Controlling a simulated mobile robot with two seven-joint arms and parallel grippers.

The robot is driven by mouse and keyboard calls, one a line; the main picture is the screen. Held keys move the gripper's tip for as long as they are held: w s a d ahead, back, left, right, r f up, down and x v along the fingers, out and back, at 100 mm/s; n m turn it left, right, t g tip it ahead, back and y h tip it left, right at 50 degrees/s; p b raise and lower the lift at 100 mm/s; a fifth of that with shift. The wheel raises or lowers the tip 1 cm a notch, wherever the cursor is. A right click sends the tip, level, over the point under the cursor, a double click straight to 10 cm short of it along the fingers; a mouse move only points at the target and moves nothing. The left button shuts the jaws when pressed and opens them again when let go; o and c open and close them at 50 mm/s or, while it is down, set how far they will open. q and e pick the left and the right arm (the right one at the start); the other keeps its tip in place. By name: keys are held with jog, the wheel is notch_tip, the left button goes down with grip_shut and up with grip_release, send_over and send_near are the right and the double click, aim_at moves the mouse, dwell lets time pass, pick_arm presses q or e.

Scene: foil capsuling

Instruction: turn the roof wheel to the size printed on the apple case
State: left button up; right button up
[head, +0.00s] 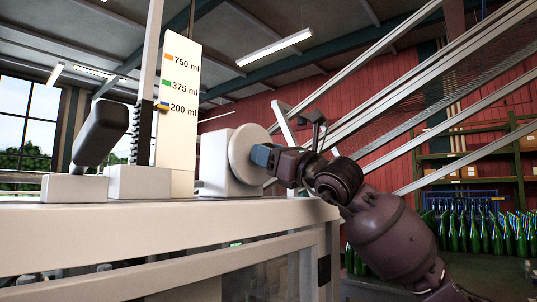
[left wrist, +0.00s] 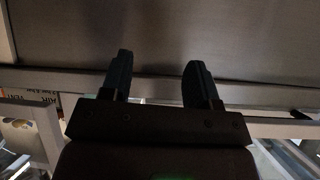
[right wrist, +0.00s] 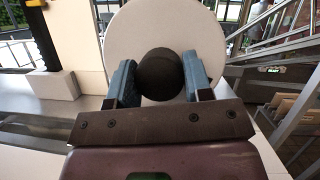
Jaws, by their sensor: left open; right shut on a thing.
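The roof wheel (head: 243,155) is a pale disc on the side of a white block on the machine roof. It fills the top of the right wrist view (right wrist: 125,28). My right gripper (head: 264,156) is shut on its dark round knob (right wrist: 160,73), one blue finger on each side. A white size board (head: 180,135) reads 750 ml, 375 ml and 200 ml from top to bottom. A small yellow pointer (head: 161,106) is level with the 200 ml line. My left gripper (left wrist: 157,80) is open and empty. I cannot make out the apple case.
A grey lever (head: 100,132) stands on the roof (head: 150,225) left of the board. Pale sloping rails (head: 390,85) run behind my right arm. Green bottles (head: 480,235) stand at the far right. A pale panel (left wrist: 230,40) faces my left gripper.

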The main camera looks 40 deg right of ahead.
jog(key=shift+n+g+y, duration=0.4)
jog(key=shift+n+y, duration=0.7)
jog(key=shift+n, duration=1)
jog(key=o, duration=1.3)
jog(key=shift+s+b, duration=0.1)
jog(key=shift+b, duration=0.2)
jog(key=shift+v, duration=5.35)
